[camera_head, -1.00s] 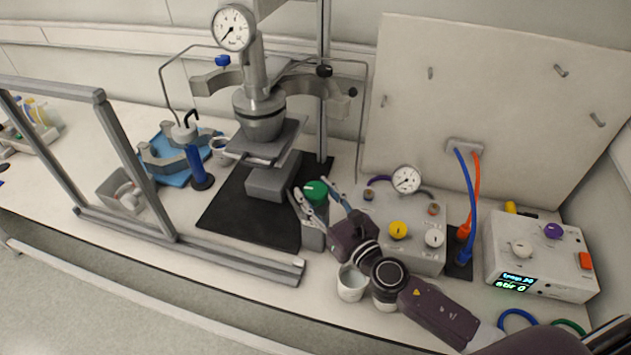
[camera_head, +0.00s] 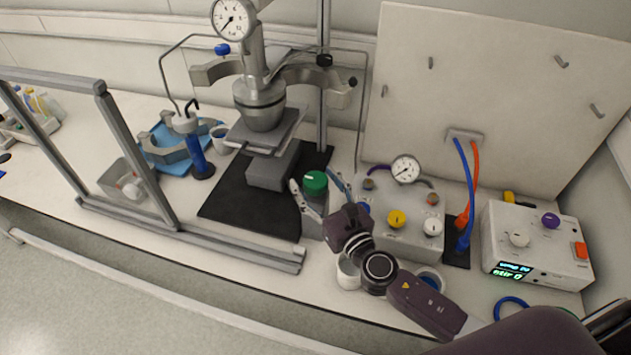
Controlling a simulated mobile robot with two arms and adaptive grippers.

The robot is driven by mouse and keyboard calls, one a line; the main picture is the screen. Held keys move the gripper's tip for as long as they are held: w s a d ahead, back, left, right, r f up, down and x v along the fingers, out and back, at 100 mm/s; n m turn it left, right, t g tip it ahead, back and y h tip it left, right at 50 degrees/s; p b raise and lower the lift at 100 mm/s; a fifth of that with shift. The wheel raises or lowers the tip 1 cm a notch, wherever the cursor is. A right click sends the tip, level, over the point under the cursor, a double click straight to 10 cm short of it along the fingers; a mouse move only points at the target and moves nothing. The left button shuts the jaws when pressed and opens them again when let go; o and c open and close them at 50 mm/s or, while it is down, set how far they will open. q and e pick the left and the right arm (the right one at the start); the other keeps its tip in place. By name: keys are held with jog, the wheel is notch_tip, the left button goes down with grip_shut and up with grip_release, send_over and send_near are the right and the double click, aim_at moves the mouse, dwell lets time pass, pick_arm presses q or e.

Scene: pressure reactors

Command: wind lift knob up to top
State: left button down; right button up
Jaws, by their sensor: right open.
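The green lift knob (camera_head: 315,183) sits on top of a small grey box (camera_head: 313,222) at the front right of the black mat. The lift platform (camera_head: 266,130) stands on a grey block (camera_head: 272,168) behind it, with the metal reactor vessel (camera_head: 260,103) just above. My right gripper (camera_head: 315,185) is open, with one finger on each side of the knob. I cannot tell whether the fingers touch it. The gripper's body hides part of the grey box. My left gripper is not in view.
A grey gas panel (camera_head: 400,232) with a gauge, yellow and white knobs stands right of my gripper. A white control box (camera_head: 535,245) is farther right. A white cup (camera_head: 348,273) is partly under my right arm. A metal frame (camera_head: 190,236) stands at left.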

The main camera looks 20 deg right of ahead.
jog(key=s+d, duration=0.2)
jog(key=s, duration=1)
jog(key=shift+w+d, duration=0.1)
